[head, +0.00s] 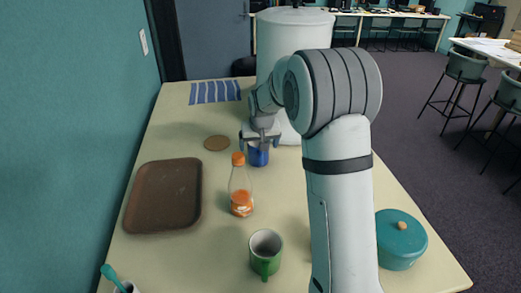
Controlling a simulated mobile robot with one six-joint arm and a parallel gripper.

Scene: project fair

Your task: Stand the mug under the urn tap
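A blue mug (258,157) stands upright towards the far end of the table, just in front of the white urn (290,32). My gripper (261,141) is at the mug's top, with its fingers spread on either side of it. They look wider than the mug, though contact is hard to judge at this size. My arm hides the urn's lower front and its tap, so I cannot tell whether the mug is under the tap. A second mug, green (265,254), stands upright near the front of the table with its handle towards me.
An orange-capped bottle (240,190) stands between the two mugs. A brown tray (163,196) lies at left and a round coaster (217,143) beyond it. A teal lidded pot (400,240) stands at front right.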

